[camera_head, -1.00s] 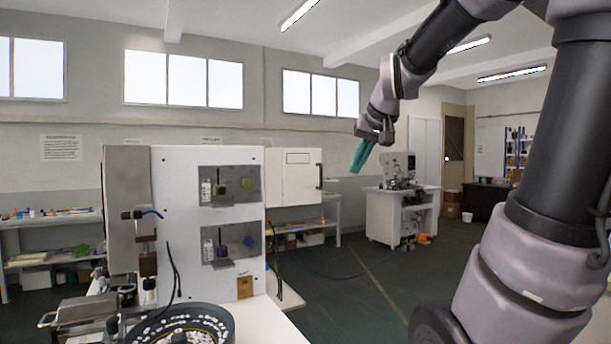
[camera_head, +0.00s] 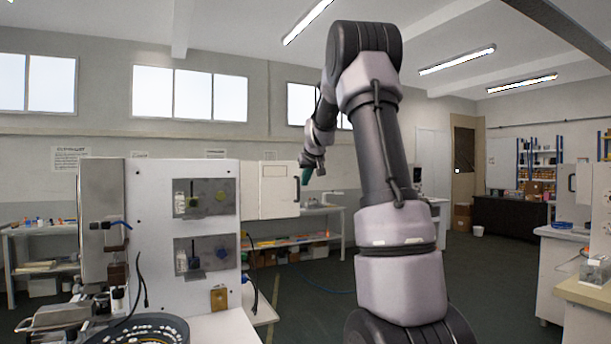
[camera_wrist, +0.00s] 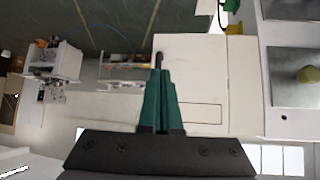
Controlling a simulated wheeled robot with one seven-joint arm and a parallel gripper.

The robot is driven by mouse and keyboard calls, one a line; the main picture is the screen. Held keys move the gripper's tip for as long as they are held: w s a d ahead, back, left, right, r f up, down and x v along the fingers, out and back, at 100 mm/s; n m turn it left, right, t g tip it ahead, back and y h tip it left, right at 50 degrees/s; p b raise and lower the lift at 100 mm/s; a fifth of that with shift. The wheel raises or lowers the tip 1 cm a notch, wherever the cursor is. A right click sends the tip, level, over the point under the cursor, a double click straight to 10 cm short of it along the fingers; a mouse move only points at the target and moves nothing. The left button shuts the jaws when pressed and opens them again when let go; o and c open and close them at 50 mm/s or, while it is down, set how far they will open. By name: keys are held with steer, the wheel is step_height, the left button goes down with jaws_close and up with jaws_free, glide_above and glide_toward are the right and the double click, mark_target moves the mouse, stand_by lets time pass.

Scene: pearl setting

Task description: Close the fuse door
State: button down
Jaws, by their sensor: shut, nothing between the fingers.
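The fuse door (camera_head: 277,192) is a white panel standing open, swung out to the right of the white machine cabinet (camera_head: 150,190). A dark handle runs along its right edge. In the wrist view the door (camera_wrist: 195,75) fills the middle right, with its black handle (camera_wrist: 158,60) just beyond the fingertips. My gripper (camera_head: 306,175) has green fingers and is at the door's outer edge, by the handle. In the wrist view my gripper (camera_wrist: 162,75) is shut and empty, its fingers together. I cannot tell whether they touch the door.
The cabinet front has an upper recess (camera_head: 207,199) and a lower recess (camera_head: 205,256) with small parts inside. A round dark bowl (camera_head: 140,330) of white pieces stands in front. Shelved benches (camera_head: 310,215) line the back wall. Open floor lies right of the cabinet.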

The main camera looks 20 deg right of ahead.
mark_target(299, 192)
steer(key=shift+w+d+f, duration=0.2)
steer(key=shift+w+f, duration=0.25)
steer(key=shift+w, duration=0.75)
steer(key=shift+w+d+f, duration=0.15)
steer(key=shift+w+f, duration=0.35)
steer(key=shift+w, duration=0.65)
steer(key=shift+w+d+f, duration=0.2)
steer(key=shift+w+f, duration=0.25)
steer(key=shift+w, duration=0.75)
steer(key=shift+w+d, duration=0.1)
steer(key=shift+d, duration=0.05)
